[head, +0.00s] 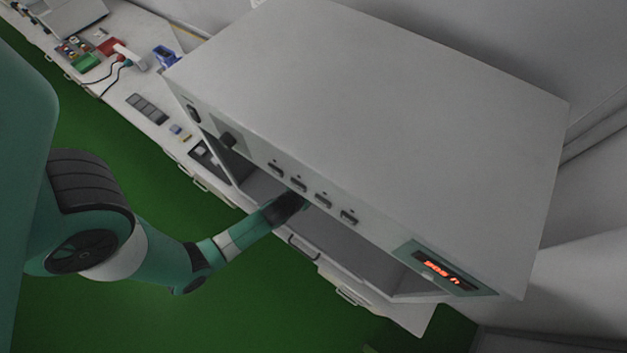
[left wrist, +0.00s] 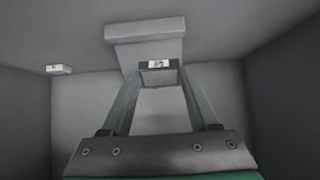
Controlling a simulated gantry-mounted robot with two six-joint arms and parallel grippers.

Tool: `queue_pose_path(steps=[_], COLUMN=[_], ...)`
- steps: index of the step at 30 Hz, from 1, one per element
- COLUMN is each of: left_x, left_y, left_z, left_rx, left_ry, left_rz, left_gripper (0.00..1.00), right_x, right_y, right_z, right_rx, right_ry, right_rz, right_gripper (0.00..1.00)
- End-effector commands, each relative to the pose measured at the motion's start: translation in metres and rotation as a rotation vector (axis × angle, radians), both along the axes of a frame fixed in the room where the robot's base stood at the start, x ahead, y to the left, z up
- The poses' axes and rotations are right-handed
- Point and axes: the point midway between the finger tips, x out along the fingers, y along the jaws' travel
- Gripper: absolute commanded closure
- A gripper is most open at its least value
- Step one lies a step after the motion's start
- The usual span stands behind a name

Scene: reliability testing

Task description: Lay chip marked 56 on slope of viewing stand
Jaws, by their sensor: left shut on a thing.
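My left gripper (left wrist: 158,72) is shut on a small pale chip (left wrist: 157,64) with dark marks, too small to read surely. The chip sits between the two fingertips. Just beyond it in the left wrist view is a light grey block with a flat face, which looks like the viewing stand (left wrist: 146,28); I cannot tell whether the chip touches it. A second small marked chip (left wrist: 60,69) lies to the left. In the head view my left arm reaches into the open front of a large grey cabinet, and its fingertips are hidden inside. My right gripper is not in view.
The grey cabinet (head: 370,110) has a row of dark clips above its opening and a red display (head: 440,272). Its inner walls surround the gripper. A bench at the left holds a red block, a green board and a blue item (head: 166,56).

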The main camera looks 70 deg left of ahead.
Motion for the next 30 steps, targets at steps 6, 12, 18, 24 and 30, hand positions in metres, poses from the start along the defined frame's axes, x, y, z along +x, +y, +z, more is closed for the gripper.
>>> queue_pose_path(steps=[6,12,18,24,30], left_x=[0.013,0.025,0.032,0.033,0.033], left_y=[0.01,0.02,0.025,0.026,0.026], left_z=[-0.021,-0.036,-0.043,-0.042,-0.042], left_rx=[0.0,0.001,-0.001,-0.001,-0.001], left_ry=[0.0,-0.001,0.001,0.001,0.001], left_rz=[0.001,0.001,0.0,0.0,0.0], left_gripper=[0.92,0.92,0.92,0.92,0.26], right_x=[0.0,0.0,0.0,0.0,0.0], right_y=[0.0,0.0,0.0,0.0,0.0], right_z=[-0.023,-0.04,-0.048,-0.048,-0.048], right_rx=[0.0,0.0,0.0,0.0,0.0], right_ry=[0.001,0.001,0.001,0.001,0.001], right_rz=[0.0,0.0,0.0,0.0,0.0], right_gripper=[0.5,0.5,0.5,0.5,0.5])
